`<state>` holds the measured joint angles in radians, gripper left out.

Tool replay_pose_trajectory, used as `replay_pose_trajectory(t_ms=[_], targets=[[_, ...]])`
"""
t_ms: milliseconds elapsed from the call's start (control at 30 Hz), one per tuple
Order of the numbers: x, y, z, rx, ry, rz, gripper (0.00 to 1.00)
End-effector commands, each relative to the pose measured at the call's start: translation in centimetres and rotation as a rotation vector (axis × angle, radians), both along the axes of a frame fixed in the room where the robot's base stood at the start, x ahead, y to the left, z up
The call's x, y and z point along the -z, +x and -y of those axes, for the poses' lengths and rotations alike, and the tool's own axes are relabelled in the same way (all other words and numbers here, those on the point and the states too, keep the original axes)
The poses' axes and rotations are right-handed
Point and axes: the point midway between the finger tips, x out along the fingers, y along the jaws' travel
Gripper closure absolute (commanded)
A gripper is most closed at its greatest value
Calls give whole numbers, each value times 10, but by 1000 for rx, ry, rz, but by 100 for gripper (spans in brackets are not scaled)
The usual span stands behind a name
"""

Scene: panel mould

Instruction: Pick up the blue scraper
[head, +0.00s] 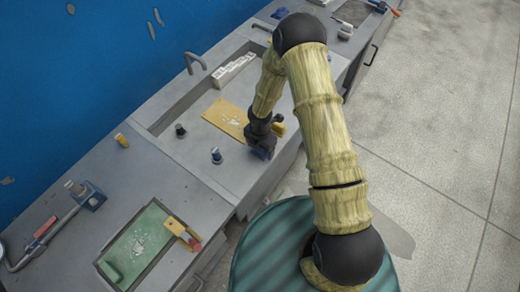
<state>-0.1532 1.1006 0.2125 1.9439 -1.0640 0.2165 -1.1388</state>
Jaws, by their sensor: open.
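My gripper (262,150) is at the end of my arm, pointing down over the grey bench near the front edge of the recessed tray area. It is open. Dark blue shows at its tip, and I cannot tell whether this is the jaws or part of the blue scraper. I cannot make out the blue scraper clearly anywhere else. The jaws' inside and whatever lies under them are hidden by my wrist.
A yellow-brown board (226,117) with white bits lies left of my gripper. Small dark knob-like items (216,156) stand nearby. A white ribbed block (233,70) is at the back. The floor at right is clear.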

Motion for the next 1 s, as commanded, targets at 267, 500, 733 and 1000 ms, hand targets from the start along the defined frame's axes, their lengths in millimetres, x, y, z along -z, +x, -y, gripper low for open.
replay_pose_trajectory(t_ms=[267,500,733,1000], targets=[[0,0,0,0,0,0,65],[-1,0,0,0,0,0,66],[-16,1,0,3,2,3,66],[-66,2,1,3,1,5,66]])
